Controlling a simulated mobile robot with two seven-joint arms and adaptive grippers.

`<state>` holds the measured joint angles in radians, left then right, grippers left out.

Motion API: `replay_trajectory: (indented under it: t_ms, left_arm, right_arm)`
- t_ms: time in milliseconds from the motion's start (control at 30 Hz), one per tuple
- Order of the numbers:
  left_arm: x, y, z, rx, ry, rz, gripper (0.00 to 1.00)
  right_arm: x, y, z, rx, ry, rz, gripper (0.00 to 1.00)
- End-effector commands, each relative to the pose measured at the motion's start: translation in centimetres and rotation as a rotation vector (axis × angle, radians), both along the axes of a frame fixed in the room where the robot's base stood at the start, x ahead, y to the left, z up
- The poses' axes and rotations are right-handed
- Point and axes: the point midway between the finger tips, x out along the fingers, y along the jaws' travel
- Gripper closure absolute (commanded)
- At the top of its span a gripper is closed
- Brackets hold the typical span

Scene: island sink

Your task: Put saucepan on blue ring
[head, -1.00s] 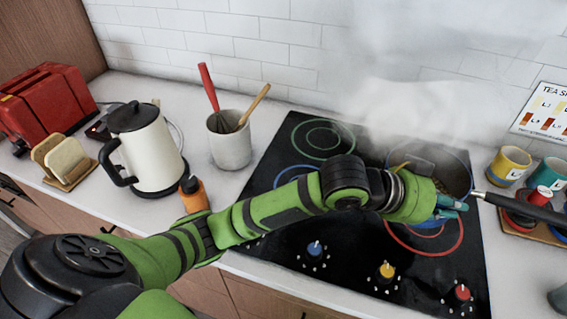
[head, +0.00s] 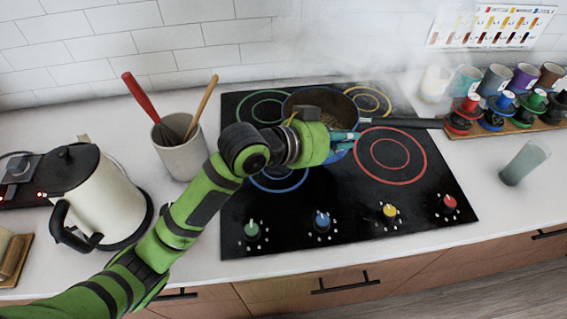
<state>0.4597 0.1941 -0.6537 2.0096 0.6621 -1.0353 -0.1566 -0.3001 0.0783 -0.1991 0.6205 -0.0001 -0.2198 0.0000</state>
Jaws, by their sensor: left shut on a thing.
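The dark saucepan (head: 318,101) is over the back middle of the black cooktop, between the green and yellow rings. Its long black handle (head: 405,123) points right, above the red ring. My left gripper (head: 345,138) is shut on the saucepan at its near right side, by the handle's base. My gripper and wrist hide part of the pan, and I cannot tell how high it is held. The blue ring (head: 262,184) is at the cooktop's front left, bare but partly hidden by my left arm. My right gripper is not in view.
The red ring (head: 427,158), green ring (head: 240,108) and yellow ring (head: 388,98) share the cooktop. A utensil crock (head: 181,157) and white kettle (head: 95,195) stand left. Mugs and a rack (head: 522,127) stand right, near a glass (head: 523,163). Steam drifts behind.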

Motion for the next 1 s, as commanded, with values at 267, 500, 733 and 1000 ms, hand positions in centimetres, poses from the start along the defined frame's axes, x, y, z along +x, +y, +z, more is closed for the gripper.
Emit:
replay_trajectory:
  t_ms: [267, 500, 733, 1000]
  left_arm:
    - [-0.6, 6.1, -3.2, 0.0, -0.003, 0.004, 1.0]
    - [-0.9, 8.6, -4.8, -0.002, -0.008, 0.002, 1.0]
    - [-1.0, 8.9, -7.0, -0.004, -0.002, 0.003, 1.0]
    - [-0.9, 8.8, -8.9, -0.005, -0.01, 0.003, 1.0]
  right_arm:
    - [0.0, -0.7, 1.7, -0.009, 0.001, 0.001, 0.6]
    - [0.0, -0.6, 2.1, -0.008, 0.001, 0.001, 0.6]
    - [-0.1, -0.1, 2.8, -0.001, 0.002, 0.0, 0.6]
    - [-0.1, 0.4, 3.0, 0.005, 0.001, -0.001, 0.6]
